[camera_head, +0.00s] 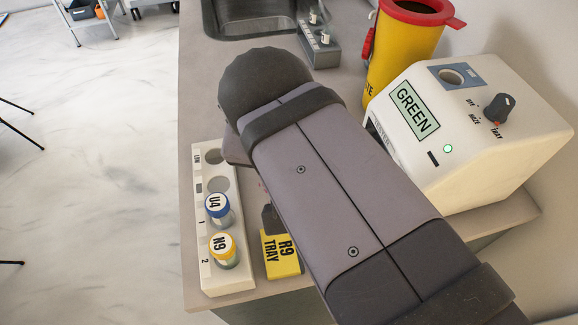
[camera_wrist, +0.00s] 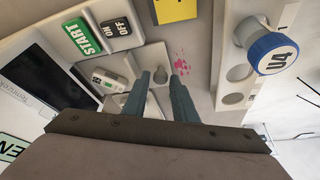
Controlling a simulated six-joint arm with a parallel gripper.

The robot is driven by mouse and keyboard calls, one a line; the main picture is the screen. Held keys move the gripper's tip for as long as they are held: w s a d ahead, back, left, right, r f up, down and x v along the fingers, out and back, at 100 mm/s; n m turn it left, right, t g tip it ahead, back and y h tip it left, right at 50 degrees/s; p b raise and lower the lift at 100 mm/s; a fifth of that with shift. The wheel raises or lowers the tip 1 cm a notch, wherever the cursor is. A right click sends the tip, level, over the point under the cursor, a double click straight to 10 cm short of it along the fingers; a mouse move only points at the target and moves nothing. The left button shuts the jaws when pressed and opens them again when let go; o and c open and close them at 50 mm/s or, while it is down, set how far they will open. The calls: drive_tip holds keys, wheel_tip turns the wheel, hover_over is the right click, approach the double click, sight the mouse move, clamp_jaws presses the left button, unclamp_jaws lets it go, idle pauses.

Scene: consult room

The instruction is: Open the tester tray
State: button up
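The tester (camera_head: 500,160) is a cream box with a sloped top, a green "GREEN" label, a lit green lamp and a dark dial (camera_head: 498,108) with "TRAY" among its markings. Its near front is hidden behind my arm in the head view. In the wrist view, a small grey round knob (camera_wrist: 160,76) sits on a cream part between my fingers; I cannot tell for sure whether it is the tray's handle. My gripper (camera_wrist: 160,80) is open, with one finger on each side of this knob. Contact is not clear. The head view hides my fingers.
A white rack (camera_head: 205,268) holds a blue-capped U4 vial (camera_head: 218,208) and a yellow-capped N9 vial (camera_head: 224,250). A yellow "R9 TRAY" card (camera_head: 283,255) lies beside it. A yellow bin (camera_head: 398,55) and sink (camera_head: 252,20) are behind. A START button (camera_wrist: 83,36) adjoins an OFF/ON switch (camera_wrist: 116,27).

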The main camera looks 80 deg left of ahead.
drive_tip(key=p+v, duration=0.1)
drive_tip(key=v, duration=0.6)
drive_tip(key=shift+r, duration=0.15)
idle(0.3)
